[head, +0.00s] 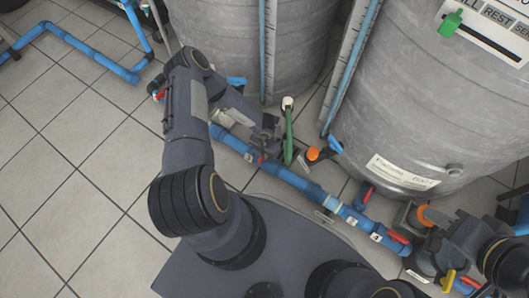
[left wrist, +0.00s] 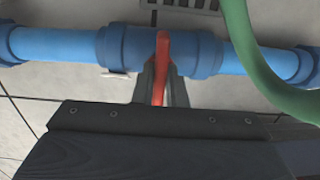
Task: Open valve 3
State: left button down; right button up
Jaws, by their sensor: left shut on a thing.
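My left gripper (head: 266,143) is over the blue pipe (head: 300,184) beside the left tank. In the left wrist view its two fingers (left wrist: 161,88) are shut on a red valve handle (left wrist: 161,60). The handle runs across the blue pipe (left wrist: 215,52) in that view.
A green hose (head: 288,135) rises right of my left gripper and shows in the left wrist view (left wrist: 255,65). Two grey tanks (head: 245,40) (head: 425,105) stand behind the pipe. Another red handle (head: 398,237) is further right. Tiled floor at left (head: 75,150) is mostly clear.

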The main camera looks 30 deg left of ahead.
dwell(0.3)
pick_arm(q)
jog(key=n+p, duration=0.2)
jog(key=n, duration=0.1)
jog(key=shift+r+n+p, duration=0.15)
jog(key=shift+n+p, duration=0.15)
jog(key=shift+n, duration=0.1)
jog(key=n+p, duration=0.2)
jog(key=n, duration=0.3)
jog(key=shift+p, duration=0.4)
jog(key=n+p, duration=0.3)
jog(key=n, duration=0.2)
jog(key=shift+n, duration=0.4)
jog(key=shift+n+p, duration=1)
jog(key=shift+n, duration=0.8)
jog(key=c, duration=1.5)
grip_release()
jog(key=shift+o, duration=0.2)
